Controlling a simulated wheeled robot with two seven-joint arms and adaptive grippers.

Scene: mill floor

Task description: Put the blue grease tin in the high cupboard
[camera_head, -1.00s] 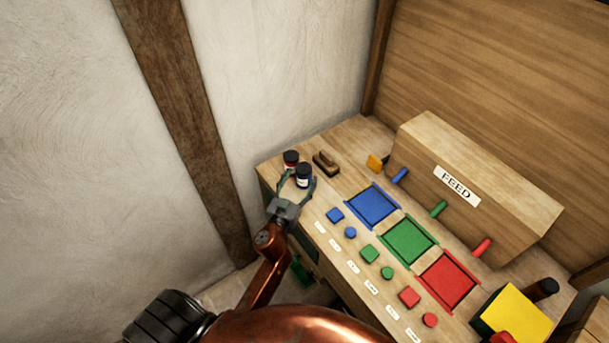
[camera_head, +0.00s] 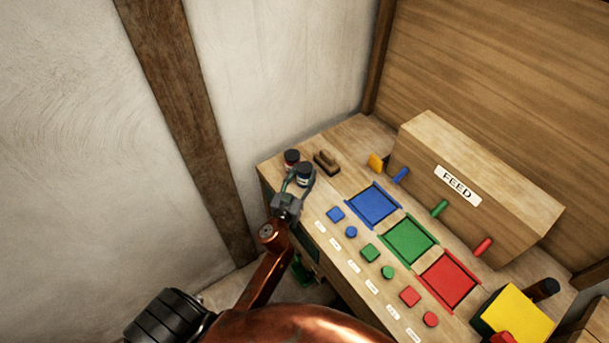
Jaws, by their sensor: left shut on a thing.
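The blue grease tin (camera_head: 304,177), with a dark lid and a pale label, is at the far left end of the wooden bench (camera_head: 328,226). My left gripper (camera_head: 300,181) is shut on it, with a finger on each side. I cannot tell whether the tin still touches the bench top. My right gripper and the high cupboard are not in view.
A wooden brush (camera_head: 327,163) lies right of the tins. Blue (camera_head: 373,205), green (camera_head: 409,241) and red (camera_head: 448,279) trays, with several coloured blocks, cover the bench middle. The FEED box (camera_head: 478,185) stands behind them. A plaster wall (camera_head: 270,70) rises close behind the tins.

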